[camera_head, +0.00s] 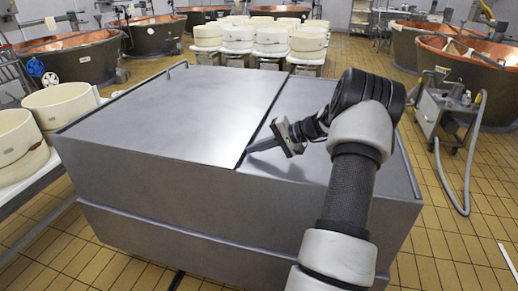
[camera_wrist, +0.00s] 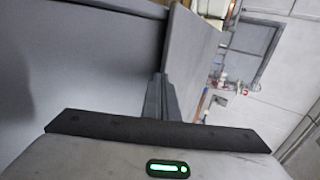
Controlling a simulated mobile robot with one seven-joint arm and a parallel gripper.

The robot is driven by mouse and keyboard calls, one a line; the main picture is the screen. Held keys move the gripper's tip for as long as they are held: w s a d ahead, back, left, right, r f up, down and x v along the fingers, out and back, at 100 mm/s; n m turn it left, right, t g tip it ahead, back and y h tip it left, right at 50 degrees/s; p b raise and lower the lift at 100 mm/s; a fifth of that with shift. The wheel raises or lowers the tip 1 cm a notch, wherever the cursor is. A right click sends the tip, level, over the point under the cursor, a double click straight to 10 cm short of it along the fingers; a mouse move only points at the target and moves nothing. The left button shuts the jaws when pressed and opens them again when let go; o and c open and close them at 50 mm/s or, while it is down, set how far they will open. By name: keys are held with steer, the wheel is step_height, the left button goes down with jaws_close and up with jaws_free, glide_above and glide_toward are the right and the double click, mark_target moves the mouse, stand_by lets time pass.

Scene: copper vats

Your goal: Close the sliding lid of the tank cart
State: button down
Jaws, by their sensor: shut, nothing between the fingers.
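The tank cart (camera_head: 140,187) is a large grey metal box in the middle of the head view. Its flat sliding lid (camera_head: 190,110) covers the left and centre of the top. A small bar handle (camera_head: 178,68) stands at the lid's far left. The lid's right edge runs diagonally, with a grey area to its right partly hidden by my arm. My gripper (camera_head: 252,148) is shut and empty, its fingertips close to this edge near the front. In the wrist view the shut fingers (camera_wrist: 160,82) are beside a grey panel's edge; I cannot tell if they touch.
White round moulds (camera_head: 270,40) stand on stands behind the cart, and more (camera_head: 48,110) are at the left. Copper vats (camera_head: 70,60) line both sides. A small wheeled machine (camera_head: 440,110) with a grey hose (camera_head: 455,190) stands right. Tiled floor (camera_head: 475,230) is open at front right.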

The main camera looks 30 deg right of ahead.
mark_target(222, 146)
steer(key=w+a+b, duration=0.1)
steer(key=w+a, duration=0.2)
steer(key=w+a+b, duration=0.1)
steer(key=w+a, duration=0.2)
steer(key=w, duration=0.1)
steer(key=shift+w+a+f+b, duration=0.1)
steer(key=shift+b, duration=0.2)
steer(key=shift+w+a, duration=0.2)
